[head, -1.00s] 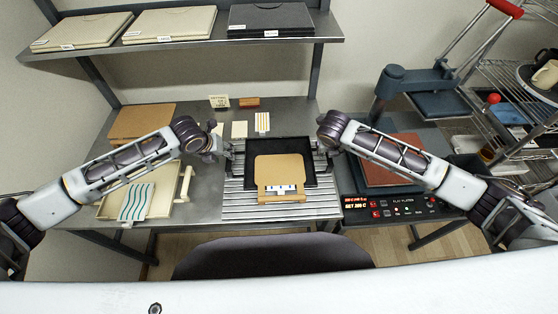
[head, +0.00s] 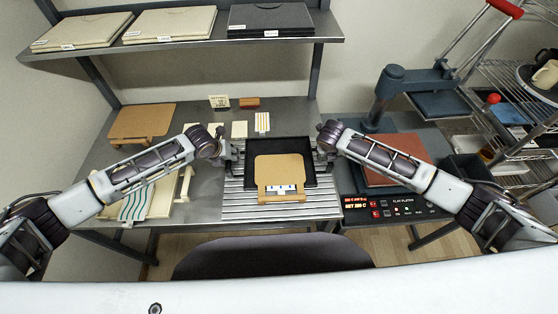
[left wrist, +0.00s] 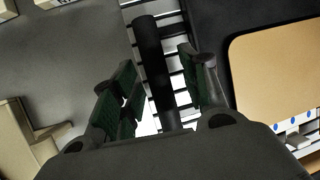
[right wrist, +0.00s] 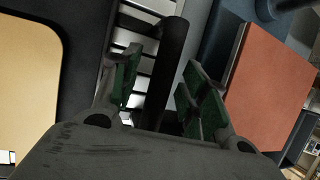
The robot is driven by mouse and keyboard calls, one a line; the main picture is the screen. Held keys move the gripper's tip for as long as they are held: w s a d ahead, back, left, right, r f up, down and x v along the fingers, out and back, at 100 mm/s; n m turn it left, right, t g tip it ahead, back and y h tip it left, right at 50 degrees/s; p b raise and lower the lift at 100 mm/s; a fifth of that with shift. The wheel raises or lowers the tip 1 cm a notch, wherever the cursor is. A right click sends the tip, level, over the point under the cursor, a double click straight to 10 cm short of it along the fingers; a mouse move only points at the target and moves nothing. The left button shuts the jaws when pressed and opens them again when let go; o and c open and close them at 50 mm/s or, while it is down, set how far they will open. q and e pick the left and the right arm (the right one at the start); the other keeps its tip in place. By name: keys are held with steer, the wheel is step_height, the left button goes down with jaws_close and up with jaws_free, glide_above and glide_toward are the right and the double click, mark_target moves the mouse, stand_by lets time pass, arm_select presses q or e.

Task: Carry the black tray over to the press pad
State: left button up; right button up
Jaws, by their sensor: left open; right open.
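The black tray (head: 315,180) lies on a slatted metal rack (head: 240,205), with a tan board (head: 280,171) and a small printed strip on it. My left gripper (head: 233,158) is at the tray's left side. In the left wrist view, its open fingers (left wrist: 155,85) stand on either side of the tray's black bar handle (left wrist: 150,60). My right gripper (head: 322,157) is at the right side. In the right wrist view, its open fingers (right wrist: 160,85) straddle the other black handle (right wrist: 172,65). The press pad (head: 400,155) is the reddish plate right of the rack.
The blue press head (head: 440,104) on its arm stands behind the pad. A control panel (head: 402,209) is in front of it. A cream tray (head: 157,200) with striped cloth lies at left. A shelf (head: 190,46) with boxes hangs above; a wire rack (head: 500,100) is at right.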

arm_select(q)
steer(key=shift+c, duration=0.2)
arm_select(e)
steer(key=shift+c, duration=0.2)
arm_select(q)
jaws_close()
arm_select(e)
jaws_close()
